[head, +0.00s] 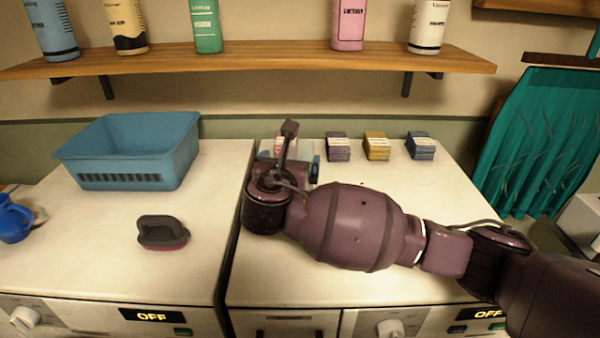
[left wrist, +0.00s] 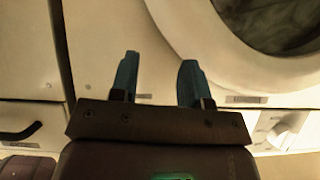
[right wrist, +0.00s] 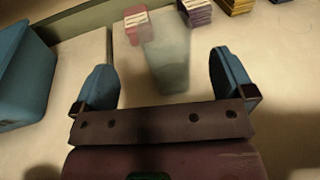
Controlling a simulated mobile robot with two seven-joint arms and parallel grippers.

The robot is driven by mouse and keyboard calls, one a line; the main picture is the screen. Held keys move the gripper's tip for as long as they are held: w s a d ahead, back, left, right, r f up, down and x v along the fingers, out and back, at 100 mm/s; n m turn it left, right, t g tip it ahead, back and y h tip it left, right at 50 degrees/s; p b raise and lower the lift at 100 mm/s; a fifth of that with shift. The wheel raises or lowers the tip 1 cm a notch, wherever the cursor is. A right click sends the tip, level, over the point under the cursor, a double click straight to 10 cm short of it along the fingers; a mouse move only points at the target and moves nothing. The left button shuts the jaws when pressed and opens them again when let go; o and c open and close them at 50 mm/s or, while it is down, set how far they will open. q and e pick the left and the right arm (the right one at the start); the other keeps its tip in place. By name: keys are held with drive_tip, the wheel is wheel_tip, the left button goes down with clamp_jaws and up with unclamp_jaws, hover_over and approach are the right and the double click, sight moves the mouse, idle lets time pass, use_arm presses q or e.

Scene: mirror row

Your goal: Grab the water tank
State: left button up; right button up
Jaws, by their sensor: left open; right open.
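The water tank looks to be the clear, greyish see-through container in the right wrist view (right wrist: 168,62), standing on the white machine top. Its near part lies between the blue fingers of my right gripper (right wrist: 165,78), with a gap on both sides. In the head view my right gripper (head: 290,165) and wrist hide most of the tank; a pale see-through part (head: 306,150) shows behind them. The right gripper is open and not closed on anything. My left gripper (left wrist: 156,82) is open and empty in the left wrist view, facing a white machine front; it is outside the head view.
Small stacked boxes in purple (head: 338,148), yellow (head: 376,147) and blue (head: 420,146) stand at the back, with a pink one (right wrist: 136,25) behind the tank. A blue basket (head: 130,150), a dark brush-like object (head: 162,232) and a blue jug (head: 12,220) stand left. A bottle shelf (head: 250,58) hangs above.

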sight(303, 143)
drive_tip(key=shift+d+p+x, duration=0.15)
drive_tip(key=shift+p+x, duration=0.15)
drive_tip(key=shift+x, duration=1.7)
drive_tip(key=shift+d+p+x, duration=0.1)
drive_tip(key=shift+p+x, duration=0.15)
drive_tip(key=shift+x, duration=1.75)
drive_tip(key=shift+r, duration=0.1)
drive_tip(key=shift+c, duration=0.5)
drive_tip(key=c, duration=1.2)
